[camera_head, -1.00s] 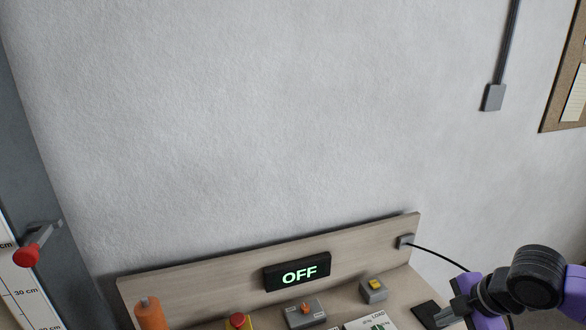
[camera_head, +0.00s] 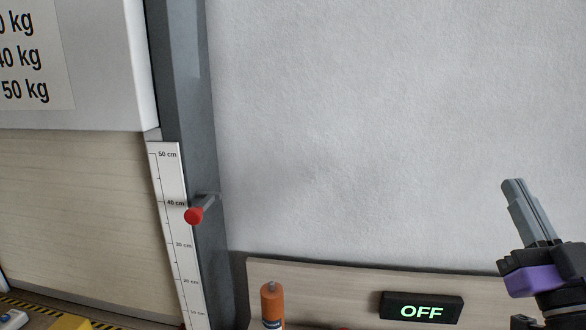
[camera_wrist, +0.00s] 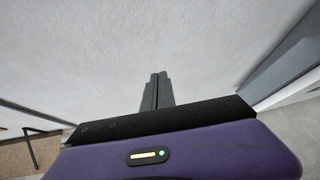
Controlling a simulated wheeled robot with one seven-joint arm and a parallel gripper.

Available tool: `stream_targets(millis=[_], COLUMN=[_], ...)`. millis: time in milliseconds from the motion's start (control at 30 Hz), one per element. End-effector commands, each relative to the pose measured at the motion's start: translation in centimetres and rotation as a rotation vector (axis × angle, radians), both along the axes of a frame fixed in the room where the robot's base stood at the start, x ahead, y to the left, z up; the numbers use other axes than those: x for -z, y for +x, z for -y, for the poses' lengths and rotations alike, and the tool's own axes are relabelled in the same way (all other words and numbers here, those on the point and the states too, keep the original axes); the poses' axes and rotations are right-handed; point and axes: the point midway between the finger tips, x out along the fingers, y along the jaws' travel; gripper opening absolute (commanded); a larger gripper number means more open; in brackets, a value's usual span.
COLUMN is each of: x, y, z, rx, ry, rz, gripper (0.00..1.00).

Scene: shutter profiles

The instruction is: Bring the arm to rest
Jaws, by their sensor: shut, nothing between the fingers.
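My gripper (camera_head: 514,184) is at the right of the head view, raised in front of the bare wall with its fingers pointing up. The two grey fingers are together with nothing between them. In the wrist view my gripper (camera_wrist: 158,76) also shows its fingers closed, with only wall beyond the tips. It touches nothing that I can see. Most of my arm lies outside the head view.
A black display (camera_head: 421,308) reading OFF is on the wooden back panel (camera_head: 330,284) below. An orange cylinder (camera_head: 272,304) stands to its left. The wall area between is clear.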

Motion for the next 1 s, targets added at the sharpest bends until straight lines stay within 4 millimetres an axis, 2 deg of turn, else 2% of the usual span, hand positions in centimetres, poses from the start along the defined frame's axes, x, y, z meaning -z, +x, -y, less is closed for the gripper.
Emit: stream_targets(millis=[167,267,500,767,1000], x=[3.4,6.1,14.3,23.4,30.7], y=[-2.7,-4.4,-9.0,-15.6,-23.1], z=[-0.4,-0.8,-3.2,-7.2,-10.9], rx=[0.034,0.059,0.119,0.147,0.108], ry=[0.203,0.293,0.434,0.460,0.364], rz=[0.073,0.083,0.012,-0.185,-0.448], gripper=[0.00,0.00,0.00,0.00,0.00])
